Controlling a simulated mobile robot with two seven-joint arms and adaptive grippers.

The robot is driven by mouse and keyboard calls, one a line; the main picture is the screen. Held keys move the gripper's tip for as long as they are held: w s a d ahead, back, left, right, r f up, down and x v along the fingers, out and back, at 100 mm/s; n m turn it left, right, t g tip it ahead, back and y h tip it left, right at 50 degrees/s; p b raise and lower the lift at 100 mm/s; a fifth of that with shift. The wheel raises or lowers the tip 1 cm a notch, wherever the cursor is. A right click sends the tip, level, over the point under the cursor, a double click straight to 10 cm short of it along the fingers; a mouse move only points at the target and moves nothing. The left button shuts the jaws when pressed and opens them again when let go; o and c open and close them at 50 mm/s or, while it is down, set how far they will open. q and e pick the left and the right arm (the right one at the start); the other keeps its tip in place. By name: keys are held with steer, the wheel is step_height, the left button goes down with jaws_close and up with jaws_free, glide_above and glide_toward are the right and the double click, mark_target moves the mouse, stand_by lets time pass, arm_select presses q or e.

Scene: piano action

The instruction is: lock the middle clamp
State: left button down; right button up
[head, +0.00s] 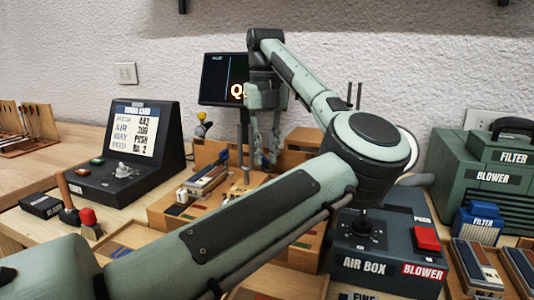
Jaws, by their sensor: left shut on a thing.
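My left gripper (268,157) points down over the wooden fixture (165,212) in the middle of the bench. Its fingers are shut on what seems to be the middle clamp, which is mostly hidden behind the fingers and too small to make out. I cannot tell the clamp's handle position. My left arm crosses the picture and hides much of the fixture's front and right side. My right gripper is not in view.
A monitor (222,78) stands behind the gripper. At right are the air box (388,262) with a red blower button (427,238), and the green blower case (485,178).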

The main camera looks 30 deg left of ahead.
arm_select(q)
steer(key=m, duration=0.2)
steer(key=shift+s+a+m, duration=0.15)
steer(key=shift+m, duration=0.25)
steer(key=m, duration=0.1)
steer(key=m+b, duration=0.1)
steer(key=m, duration=0.1)
steer(key=shift+s+a+m, duration=0.1)
steer(key=shift+a+m, duration=0.1)
steer(key=shift+m, duration=0.6)
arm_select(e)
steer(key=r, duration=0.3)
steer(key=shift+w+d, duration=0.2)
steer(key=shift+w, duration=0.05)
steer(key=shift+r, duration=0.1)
arm_select(q)
steer(key=c, duration=1.4)
jaws_free()
steer(key=shift+f, duration=0.1)
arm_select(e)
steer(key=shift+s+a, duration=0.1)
arm_select(q)
step_height(320, 180, up, 12)
steer(key=shift+r, duration=0.1)
